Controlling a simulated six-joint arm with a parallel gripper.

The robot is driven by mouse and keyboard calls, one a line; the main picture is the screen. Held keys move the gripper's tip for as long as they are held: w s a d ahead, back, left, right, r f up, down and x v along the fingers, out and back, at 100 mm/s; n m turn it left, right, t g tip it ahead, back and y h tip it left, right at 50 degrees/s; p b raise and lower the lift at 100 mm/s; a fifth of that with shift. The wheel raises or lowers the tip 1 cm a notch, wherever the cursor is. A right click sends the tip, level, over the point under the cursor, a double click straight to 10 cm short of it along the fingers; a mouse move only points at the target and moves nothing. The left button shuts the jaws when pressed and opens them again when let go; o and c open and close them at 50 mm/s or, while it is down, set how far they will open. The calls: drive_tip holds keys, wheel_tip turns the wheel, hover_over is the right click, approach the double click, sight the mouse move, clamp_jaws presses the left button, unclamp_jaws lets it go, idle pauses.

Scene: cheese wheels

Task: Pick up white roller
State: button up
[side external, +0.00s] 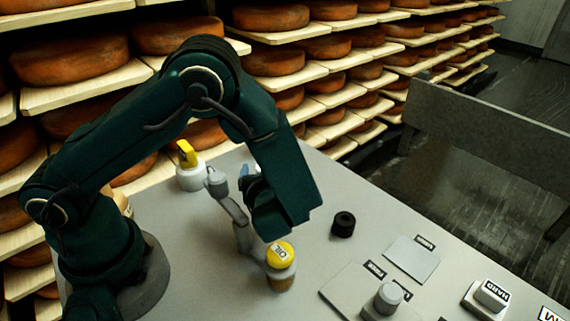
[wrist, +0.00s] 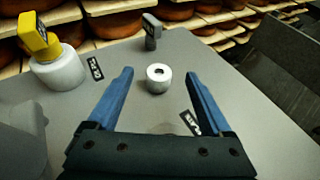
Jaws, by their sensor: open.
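The roller appears just beyond or level with the fingertips; I cannot tell the exact depth. No contact shows. In the side view my gripper (side external: 249,170) is mostly behind my dark wrist. A small white patch beside the blue finger there may be the roller, which is otherwise hidden.
A white pot with a yellow top (wrist: 58,65) stands left. In the side view, a yellow-lidded jar (side external: 281,263), a black roller (side external: 343,224) and a labelled block (side external: 488,298) stand nearer. Cheese shelves (side external: 290,75) line the back.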

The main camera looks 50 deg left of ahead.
drive_tip(key=shift+f, duration=0.65)
drive_tip(key=shift+a+f, duration=0.15)
drive_tip(key=shift+f, duration=0.2)
drive_tip(key=x, duration=0.4)
drive_tip(key=shift+w+a, duration=0.2)
drive_tip(key=shift+a, duration=0.05)
clamp_jaws()
